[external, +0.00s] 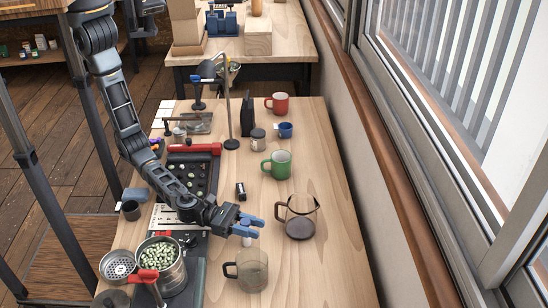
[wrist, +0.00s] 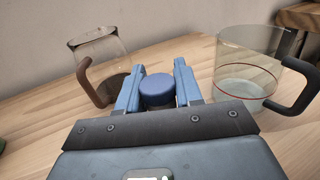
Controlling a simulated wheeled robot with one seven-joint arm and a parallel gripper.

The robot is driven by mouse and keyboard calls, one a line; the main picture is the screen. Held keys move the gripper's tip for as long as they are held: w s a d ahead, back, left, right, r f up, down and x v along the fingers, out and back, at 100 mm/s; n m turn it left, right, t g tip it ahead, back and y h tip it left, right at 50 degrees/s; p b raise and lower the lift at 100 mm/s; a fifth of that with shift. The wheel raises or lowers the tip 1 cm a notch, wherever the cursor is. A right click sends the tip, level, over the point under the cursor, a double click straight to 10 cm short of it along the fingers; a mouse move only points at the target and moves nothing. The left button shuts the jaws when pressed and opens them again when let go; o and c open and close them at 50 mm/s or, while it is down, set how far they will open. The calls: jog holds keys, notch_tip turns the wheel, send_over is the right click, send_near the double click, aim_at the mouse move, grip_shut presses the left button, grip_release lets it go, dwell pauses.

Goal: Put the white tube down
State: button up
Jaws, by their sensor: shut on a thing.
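My gripper (external: 254,221) is over the wooden table, its blue fingers pointing right. In the wrist view the two fingers (wrist: 158,88) are closed on the white tube, whose round dark-blue cap (wrist: 157,88) shows between them. In the external view a small white part of the tube (external: 247,241) shows below the fingers; the rest is hidden by the gripper. The tube looks about upright. I cannot tell whether its bottom touches the table.
A glass carafe (external: 299,222) stands right of my gripper, and a clear glass mug (external: 252,274) stands close in front. They also show in the wrist view, the carafe (wrist: 98,52) left and the mug (wrist: 248,62) right. A green mug (external: 278,165) stands farther back. Table (external: 325,265) is clear at right.

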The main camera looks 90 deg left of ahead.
jog(key=shift+f, duration=0.2)
jog(key=o, duration=1)
jog(key=shift+r, duration=0.15)
jog(key=shift+s+a+r, duration=0.1)
jog(key=shift+s, duration=0.1)
jog(key=p+v, duration=0.1)
jog(key=v, duration=0.4)
notch_tip(320, 180, up, 7)
jog(key=p, duration=0.6)
jog(key=shift+w+p, duration=0.2)
jog(key=shift+p, duration=0.15)
